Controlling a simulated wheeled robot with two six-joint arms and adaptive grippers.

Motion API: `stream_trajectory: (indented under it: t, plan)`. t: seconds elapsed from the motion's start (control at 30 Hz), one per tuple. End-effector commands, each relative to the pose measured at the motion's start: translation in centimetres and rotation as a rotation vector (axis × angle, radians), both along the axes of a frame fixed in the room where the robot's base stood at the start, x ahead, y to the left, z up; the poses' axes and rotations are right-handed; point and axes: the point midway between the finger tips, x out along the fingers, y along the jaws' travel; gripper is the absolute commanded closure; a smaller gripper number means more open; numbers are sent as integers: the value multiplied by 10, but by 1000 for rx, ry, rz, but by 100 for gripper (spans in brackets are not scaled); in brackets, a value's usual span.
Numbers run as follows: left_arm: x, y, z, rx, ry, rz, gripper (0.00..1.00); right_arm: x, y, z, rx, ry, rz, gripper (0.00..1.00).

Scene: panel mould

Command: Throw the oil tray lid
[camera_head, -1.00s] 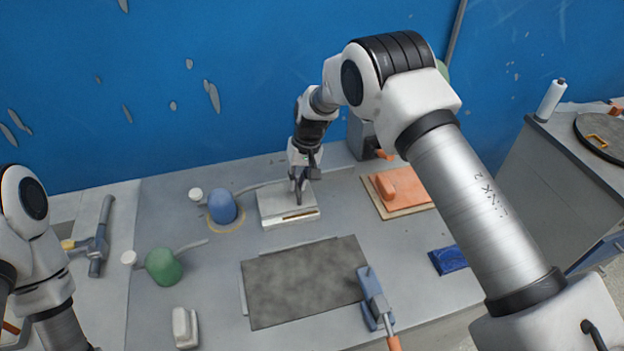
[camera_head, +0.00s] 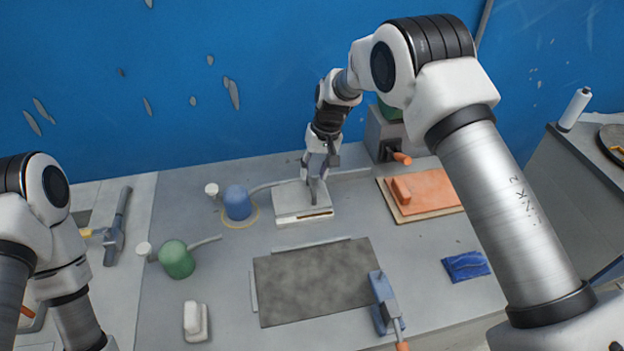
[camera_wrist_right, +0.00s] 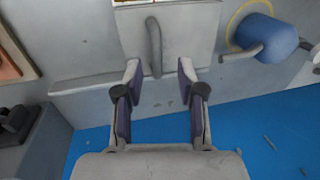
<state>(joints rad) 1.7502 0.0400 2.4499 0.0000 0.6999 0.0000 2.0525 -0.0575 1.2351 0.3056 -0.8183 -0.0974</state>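The oil tray lid is a pale grey square plate (camera_head: 289,203) with an upright bar handle, on the tray at the back middle of the table. It also shows at the top of the right wrist view (camera_wrist_right: 190,40), with its grey handle (camera_wrist_right: 153,45). My right gripper (camera_head: 316,192) is down over the lid in the head view and hides part of it. In the right wrist view its two fingers (camera_wrist_right: 160,74) are spread, with the handle's lower end between the tips and a gap on either side. Only my left arm shows at the left edge; its gripper is out of view.
A blue pot (camera_head: 238,203) stands close left of the lid, a green pot (camera_head: 177,261) nearer. A dark panel (camera_head: 312,285) lies in front, with a blue clamp-like tool (camera_head: 384,303) at its right. An orange float (camera_head: 428,190) on a board lies right.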

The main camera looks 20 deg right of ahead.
Motion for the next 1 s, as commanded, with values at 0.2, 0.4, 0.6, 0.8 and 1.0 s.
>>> stream_trajectory:
  t: [0.2, 0.4, 0.6, 0.8, 1.0]
  plan:
    - [0, 0, 0, 0, 0, 0, 100, 0, -9, 55, -1, -2, 1, 61]
    - [0, 0, 0, 0, 0, 0, 100, -1, -13, 77, -1, 2, 1, 61]
    - [0, 0, 0, 0, 0, 0, 100, -1, -14, 78, -1, 2, 1, 61]
    - [0, 0, 0, 0, 0, 0, 100, -1, -13, 78, -1, 2, 1, 61]
    - [0, 0, 0, 0, 0, 0, 100, -1, -13, 78, -1, 2, 1, 61]
